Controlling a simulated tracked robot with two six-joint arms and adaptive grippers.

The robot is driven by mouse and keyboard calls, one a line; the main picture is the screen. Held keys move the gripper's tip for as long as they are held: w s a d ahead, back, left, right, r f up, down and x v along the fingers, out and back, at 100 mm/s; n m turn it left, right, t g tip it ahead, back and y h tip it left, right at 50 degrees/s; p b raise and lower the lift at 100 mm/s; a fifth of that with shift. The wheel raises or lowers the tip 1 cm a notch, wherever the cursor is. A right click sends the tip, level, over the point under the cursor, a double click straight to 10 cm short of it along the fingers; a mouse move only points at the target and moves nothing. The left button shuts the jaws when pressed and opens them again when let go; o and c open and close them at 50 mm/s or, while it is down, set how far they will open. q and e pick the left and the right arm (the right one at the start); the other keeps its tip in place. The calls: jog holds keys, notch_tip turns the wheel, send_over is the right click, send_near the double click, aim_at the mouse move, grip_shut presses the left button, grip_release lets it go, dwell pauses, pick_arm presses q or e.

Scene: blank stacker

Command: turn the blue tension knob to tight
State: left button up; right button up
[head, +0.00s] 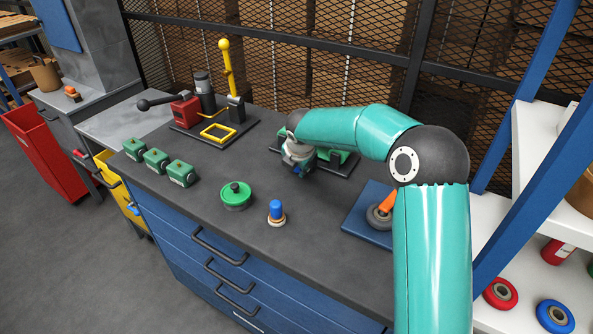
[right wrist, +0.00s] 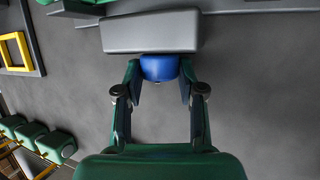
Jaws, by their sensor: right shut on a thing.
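The blue tension knob (right wrist: 160,68) shows in the right wrist view, at the near side of a grey block (right wrist: 150,32). My right gripper (right wrist: 160,88) has its two fingers on either side of the knob and is shut on it. The knob's setting cannot be read, as no marks show. In the head view my right gripper (head: 300,164) is at a green fixture (head: 342,155) on a dark plate, and my wrist and arm hide the knob there. My left gripper is in neither view.
A green round part (head: 236,196) and a blue-capped piece (head: 276,210) stand on the bench (head: 240,243). Several green blocks (head: 155,160) line its left side. A yellow-levered press (head: 229,80) stands behind. A blue plate (head: 366,222) lies beside my arm.

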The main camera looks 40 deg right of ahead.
jog(key=o, duration=1.1)
jog(key=shift+w, duration=0.1)
jog(key=shift+o, duration=0.2)
jog(key=v, duration=1.2)
jog(key=shift+a, duration=0.1)
